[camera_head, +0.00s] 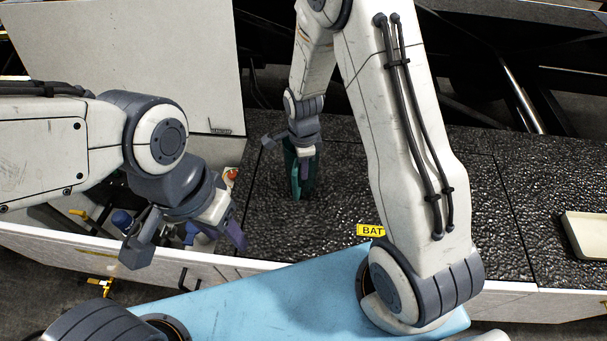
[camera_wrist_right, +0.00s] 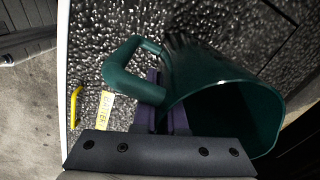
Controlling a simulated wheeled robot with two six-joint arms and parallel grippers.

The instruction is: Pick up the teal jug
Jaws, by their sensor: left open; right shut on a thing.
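The teal jug (camera_head: 293,170) is at the black bumpy belt, partly hidden behind my right gripper (camera_head: 288,150) in the head view. In the right wrist view the jug (camera_wrist_right: 222,88) is large, with its wide mouth toward the camera and its handle on the left. My right gripper (camera_wrist_right: 163,115) is shut on the jug near the handle and rim; the exact contact is hard to see. Whether the jug touches the belt cannot be told. My left gripper (camera_head: 188,245) is open and empty, left of the jug, near the belt's front-left corner.
The black belt (camera_head: 500,200) is mostly clear. A cream tray (camera_head: 585,236) lies at its right. A yellow label (camera_head: 370,230) is on the near edge. A red button (camera_head: 231,174) and a blue object (camera_head: 122,219) are at the left. A pale panel (camera_head: 130,60) stands behind.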

